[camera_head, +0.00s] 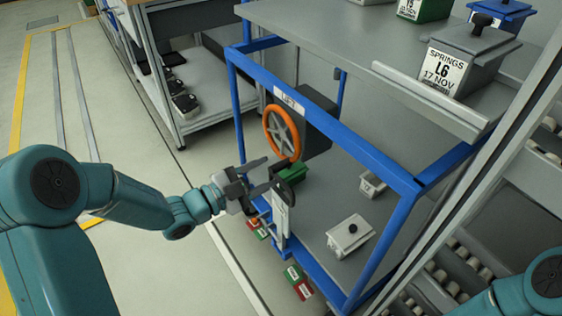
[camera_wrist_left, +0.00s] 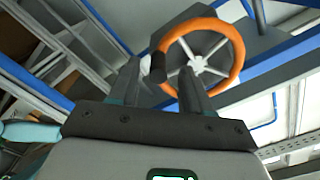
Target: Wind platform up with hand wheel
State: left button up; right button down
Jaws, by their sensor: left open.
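The hand wheel (camera_head: 267,121) has an orange rim and grey spokes and is mounted on a dark box under the LIFT label of a blue frame. It also shows in the left wrist view (camera_wrist_left: 237,52), with its dark handle knob (camera_wrist_left: 158,68) at the rim's left side. My left gripper (camera_head: 271,170) is open just below and in front of the wheel. In the left wrist view the knob appears between its two fingers (camera_wrist_left: 160,78); I cannot tell whether they touch it. The grey platform (camera_head: 330,35) is above the wheel. My right gripper is out of view.
A small grey lidded bin (camera_head: 350,236) sits on the lower shelf. A roller conveyor (camera_head: 470,265) is at right. Open floor lies left.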

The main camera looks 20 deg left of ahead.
aim_at(280, 165)
pick_arm(q)
jog(key=x, duration=0.5)
jog(key=shift+d+p, duration=0.1)
jog(key=shift+p, duration=0.25)
jog(key=shift+c, duration=0.4)
grip_shut()
